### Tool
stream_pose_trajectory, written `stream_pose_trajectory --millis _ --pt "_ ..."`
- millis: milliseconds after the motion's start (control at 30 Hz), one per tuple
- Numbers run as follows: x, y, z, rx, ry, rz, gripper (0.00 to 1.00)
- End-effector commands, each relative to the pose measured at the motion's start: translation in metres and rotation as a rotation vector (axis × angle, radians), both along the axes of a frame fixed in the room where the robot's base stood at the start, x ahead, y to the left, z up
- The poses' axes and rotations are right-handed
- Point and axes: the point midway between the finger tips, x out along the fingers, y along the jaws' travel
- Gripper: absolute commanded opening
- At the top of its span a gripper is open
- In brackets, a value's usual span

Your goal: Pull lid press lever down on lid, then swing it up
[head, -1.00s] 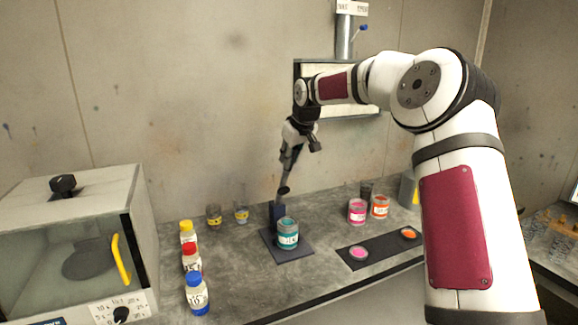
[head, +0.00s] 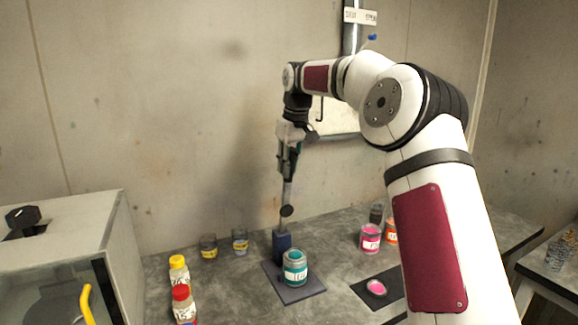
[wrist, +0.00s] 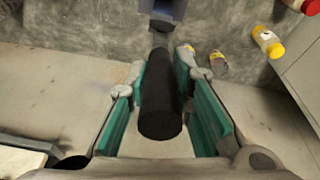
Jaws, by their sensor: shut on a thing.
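The lid press (head: 282,245) has a dark blue post on a dark base plate (head: 303,293). My gripper (head: 287,168) is at the lever's upper end. In the wrist view, its teal-padded fingers (wrist: 162,105) are shut on the lever's black handle (wrist: 160,110).
A white oven-like box (head: 65,240) and bottles with yellow (head: 178,262) and red (head: 181,293) caps stand left. Two small jars (head: 225,245) stand behind. Pink (head: 370,238) and orange (head: 391,232) jars and a pink disc on a dark mat (head: 376,288) are right.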

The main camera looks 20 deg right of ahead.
Motion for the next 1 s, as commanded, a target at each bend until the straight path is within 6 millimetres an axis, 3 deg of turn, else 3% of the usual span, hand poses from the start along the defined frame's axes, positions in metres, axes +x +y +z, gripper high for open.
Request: stream_pose_trajectory --millis 67,100,200,567,767,1000 --pt "-0.001 0.002 -0.003 0.003 0.007 0.002 0.00" --pt "-0.001 0.002 -0.003 0.003 0.007 0.002 0.25" --pt "0.000 0.001 -0.003 0.003 0.006 0.002 0.41" --pt "-0.001 0.000 0.003 0.001 0.001 0.000 0.41" --pt "-0.007 0.001 0.032 0.000 -0.001 0.000 0.41" --pt "-0.019 0.001 0.082 0.001 -0.002 0.001 0.41"
